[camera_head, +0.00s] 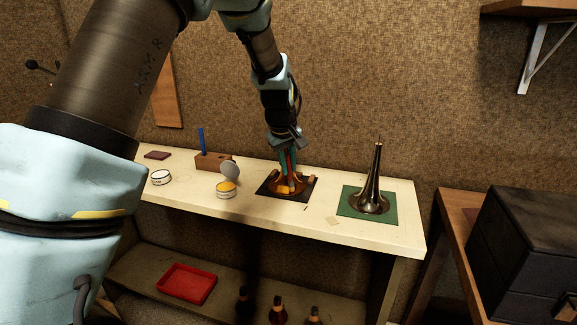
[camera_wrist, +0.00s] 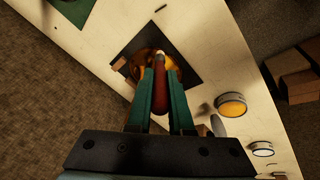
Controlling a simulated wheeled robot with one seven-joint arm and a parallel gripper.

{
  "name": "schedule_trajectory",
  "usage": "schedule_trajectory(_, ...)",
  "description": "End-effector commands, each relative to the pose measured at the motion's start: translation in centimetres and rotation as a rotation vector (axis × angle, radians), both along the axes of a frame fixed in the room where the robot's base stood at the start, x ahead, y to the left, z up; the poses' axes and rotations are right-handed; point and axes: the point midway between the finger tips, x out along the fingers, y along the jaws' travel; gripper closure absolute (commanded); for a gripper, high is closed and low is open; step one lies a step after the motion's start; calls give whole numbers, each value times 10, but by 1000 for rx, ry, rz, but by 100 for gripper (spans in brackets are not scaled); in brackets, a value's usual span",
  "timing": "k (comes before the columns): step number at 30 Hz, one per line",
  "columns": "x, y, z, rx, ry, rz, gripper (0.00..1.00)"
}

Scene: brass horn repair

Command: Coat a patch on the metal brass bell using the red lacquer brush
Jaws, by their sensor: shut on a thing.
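My gripper (camera_head: 288,170) points down over the black mat in the head view, its teal fingers shut on the red lacquer brush (camera_wrist: 159,88). The brush's pale tip points at the brass bell (camera_head: 287,188), which is golden-orange and sits on the black mat (camera_head: 268,191). The bell also shows behind the brush in the wrist view (camera_wrist: 147,62), partly hidden by the fingers and brush. I cannot tell whether the tip touches the bell. A second, darker metal bell (camera_head: 370,198) stands flared end down on a green mat (camera_head: 352,208) to the right.
On the bench (camera_head: 240,208), left of the black mat, are an open yellow tin (camera_head: 226,190), a white-sided tin (camera_head: 161,177) and a wooden block (camera_head: 212,161) with a blue handle (camera_head: 202,140). A red tray (camera_head: 187,283) and bottles (camera_head: 278,313) are below. A dark box (camera_head: 530,250) stands right.

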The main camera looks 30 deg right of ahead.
Motion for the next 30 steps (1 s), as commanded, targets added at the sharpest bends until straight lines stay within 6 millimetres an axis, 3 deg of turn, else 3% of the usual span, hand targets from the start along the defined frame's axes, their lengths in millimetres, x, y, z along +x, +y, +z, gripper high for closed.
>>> schedule_trajectory(14, -21, 19, 37, -1, -1, -1, 100)
schedule_trajectory(30, -25, 24, 44, 0, 0, 0, 100)
